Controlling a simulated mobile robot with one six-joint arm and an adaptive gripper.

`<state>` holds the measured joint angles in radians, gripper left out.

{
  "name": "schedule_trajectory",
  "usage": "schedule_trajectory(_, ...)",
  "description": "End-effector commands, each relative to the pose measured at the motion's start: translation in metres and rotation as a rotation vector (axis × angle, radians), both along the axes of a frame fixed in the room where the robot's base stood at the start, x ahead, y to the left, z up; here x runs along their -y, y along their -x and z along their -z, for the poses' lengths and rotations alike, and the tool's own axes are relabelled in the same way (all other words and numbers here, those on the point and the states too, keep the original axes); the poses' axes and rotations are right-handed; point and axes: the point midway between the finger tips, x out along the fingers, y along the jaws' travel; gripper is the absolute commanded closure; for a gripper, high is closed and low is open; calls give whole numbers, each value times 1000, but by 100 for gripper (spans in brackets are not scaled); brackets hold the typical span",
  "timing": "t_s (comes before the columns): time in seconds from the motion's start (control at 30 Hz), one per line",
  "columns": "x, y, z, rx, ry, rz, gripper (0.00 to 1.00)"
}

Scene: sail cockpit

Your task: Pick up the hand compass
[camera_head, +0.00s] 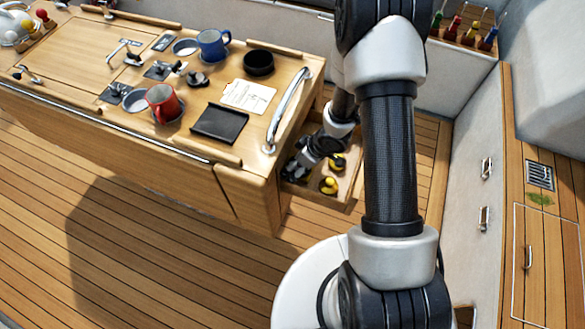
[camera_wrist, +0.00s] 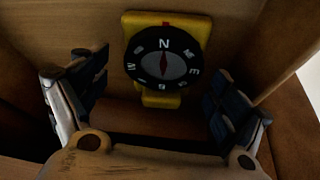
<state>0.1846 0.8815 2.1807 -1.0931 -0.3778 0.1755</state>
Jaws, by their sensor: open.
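The hand compass (camera_wrist: 164,58) has a yellow body and a round black dial with white letters and a red needle. In the wrist view it lies in a wooden drawer, just beyond and between my fingertips. My gripper (camera_wrist: 156,92) is open, one finger at each side, with nothing between them. In the head view my gripper (camera_head: 303,163) reaches down into the open drawer (camera_head: 347,197) at the table's end. Two yellow and black items (camera_head: 329,186) show there beside it; I cannot tell which is the compass. My arm hides part of the drawer.
Drawer walls stand close around my gripper. On the table above are a steel handrail (camera_head: 287,110), a black tray (camera_head: 219,123), a black bowl (camera_head: 258,62), a paper (camera_head: 248,96), a red mug (camera_head: 163,103) and a blue mug (camera_head: 212,44). The plank floor (camera_head: 150,225) in front is clear.

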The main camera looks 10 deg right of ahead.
Motion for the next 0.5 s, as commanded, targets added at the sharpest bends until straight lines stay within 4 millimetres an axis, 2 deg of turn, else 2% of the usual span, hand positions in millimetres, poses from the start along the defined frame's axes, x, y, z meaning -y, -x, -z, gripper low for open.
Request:
schedule_trajectory(0.17, 0, -1, -2, 1, 0, 0, 10)
schedule_trajectory(0.5, 0, 0, -2, 1, 0, 0, 33)
